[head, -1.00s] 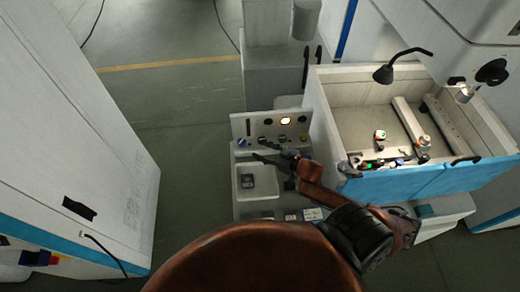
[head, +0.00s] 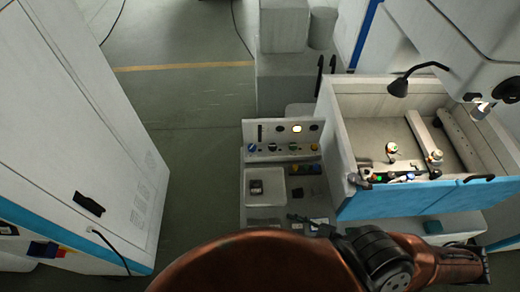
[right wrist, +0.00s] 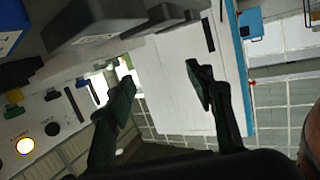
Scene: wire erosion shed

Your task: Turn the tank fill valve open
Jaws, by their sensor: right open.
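The control panel (head: 284,135) stands upright behind a white tray. I cannot tell which is the tank fill valve, nor how the knobs are turned. My right gripper (head: 305,221) is below and nearer than the panel, apart from the knobs. In the right wrist view its two fingers (right wrist: 161,92) are spread with nothing between them. My left gripper is not in view.
The white tray (head: 280,186) holds a small dark item (head: 256,187). An open machine tank with a blue front (head: 415,198) and a lamp (head: 399,87) stand to the right. A tall white cabinet (head: 80,130) is at left, with clear floor (head: 195,150) between.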

